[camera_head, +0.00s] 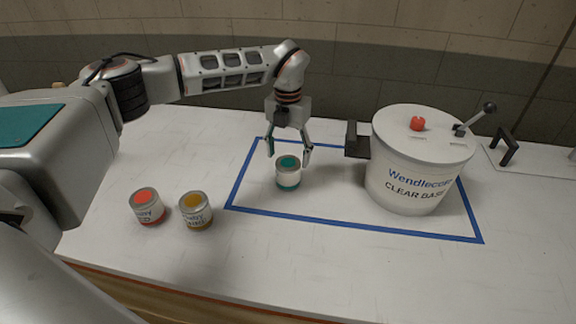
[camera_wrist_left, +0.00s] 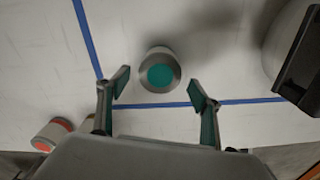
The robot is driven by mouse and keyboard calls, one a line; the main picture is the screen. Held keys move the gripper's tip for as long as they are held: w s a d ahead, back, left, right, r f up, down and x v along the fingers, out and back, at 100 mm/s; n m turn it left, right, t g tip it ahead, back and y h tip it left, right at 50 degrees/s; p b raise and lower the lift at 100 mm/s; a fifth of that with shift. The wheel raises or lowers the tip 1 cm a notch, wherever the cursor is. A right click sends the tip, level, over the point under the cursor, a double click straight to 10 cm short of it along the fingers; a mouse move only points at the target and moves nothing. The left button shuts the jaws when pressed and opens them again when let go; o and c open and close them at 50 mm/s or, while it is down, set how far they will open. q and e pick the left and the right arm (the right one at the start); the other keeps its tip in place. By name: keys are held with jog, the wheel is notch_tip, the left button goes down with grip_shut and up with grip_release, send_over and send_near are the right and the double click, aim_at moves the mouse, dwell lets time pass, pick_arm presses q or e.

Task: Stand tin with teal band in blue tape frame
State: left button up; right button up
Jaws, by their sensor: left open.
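The tin with the teal band (camera_head: 288,173) stands upright on the white table inside the blue tape frame (camera_head: 340,226), in its left part. My left gripper (camera_head: 290,150) is open, with its fingers pointing down just behind and above the tin. In the left wrist view the tin (camera_wrist_left: 160,70) shows its teal lid ahead of and between the spread fingertips (camera_wrist_left: 158,88), and nothing is held. The blue tape (camera_wrist_left: 88,45) shows to its left and below it. My right gripper is not in view.
A large white Wendlecote tub (camera_head: 412,165) with a dark spout and lever stands in the right part of the frame. A red tin (camera_head: 148,207) and a yellow-ochre tin (camera_head: 196,211) stand left of the frame. The table front is clear.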

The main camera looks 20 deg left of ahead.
pick_arm(q)
notch_tip(320, 180, up, 7)
jog(key=shift+b, duration=0.3)
dwell(0.5)
